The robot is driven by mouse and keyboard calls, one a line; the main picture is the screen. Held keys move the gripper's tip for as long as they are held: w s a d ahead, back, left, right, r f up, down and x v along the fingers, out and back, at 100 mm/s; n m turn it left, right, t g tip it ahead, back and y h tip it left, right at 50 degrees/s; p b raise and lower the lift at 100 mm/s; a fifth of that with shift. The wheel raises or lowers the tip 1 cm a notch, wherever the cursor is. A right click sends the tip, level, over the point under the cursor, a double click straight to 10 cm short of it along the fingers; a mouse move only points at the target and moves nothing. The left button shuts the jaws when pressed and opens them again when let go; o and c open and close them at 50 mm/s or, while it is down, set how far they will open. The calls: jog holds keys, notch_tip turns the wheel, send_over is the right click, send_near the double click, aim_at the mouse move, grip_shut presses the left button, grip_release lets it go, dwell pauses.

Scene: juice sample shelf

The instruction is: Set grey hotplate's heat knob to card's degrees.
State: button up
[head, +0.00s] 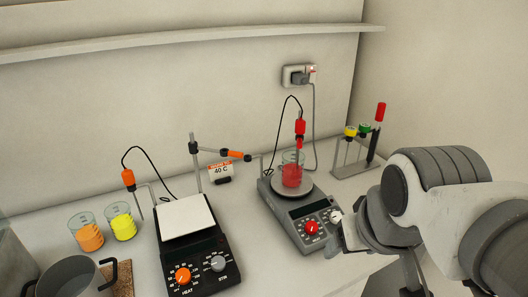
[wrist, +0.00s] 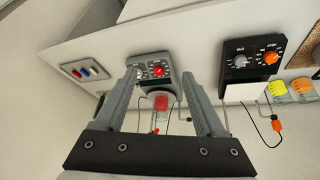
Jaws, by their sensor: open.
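The grey hotplate (head: 287,215) stands at the right of the bench, and its knob panel also shows in the wrist view (wrist: 135,64). Its red knob (head: 312,228) and a white knob (head: 335,214) sit on the front; the red one (wrist: 158,71) appears between my fingers in the wrist view. The knob's exact setting is too small to read. The card (head: 220,172) reads 40 C and stands behind, between the two hotplates. In the head view my arm hides part of the gripper.
A beaker of red liquid (head: 291,175) stands on the grey hotplate under a red probe (head: 300,127). A black hotplate (head: 190,247) with an orange knob is at left, near orange and yellow beakers (head: 122,226) and a pot (head: 70,281). A rack (head: 352,160) stands at right.

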jog(key=w+r+n+g+h+p, duration=0.1)
jog(key=w+r+n+p, duration=0.25)
jog(key=w, duration=0.25)
jog(key=n+g+p, duration=0.3)
jog(key=n+p, duration=0.4)
jog(key=p, duration=0.3)
send_over(314, 226)
jog(key=s+a, duration=0.2)
jog(key=s, duration=0.1)
notch_tip(314, 226, down, 5)
jog(key=w+f, duration=0.1)
jog(key=f, duration=0.4)
jog(key=d+f, duration=0.1)
jog(key=f, duration=0.5)
jog(key=w+f, duration=0.1)
jog(key=f, duration=0.4)
jog(key=shift+w+d+f+b, duration=0.3)
jog(key=shift+w+f+b, duration=0.05)
grip_shut()
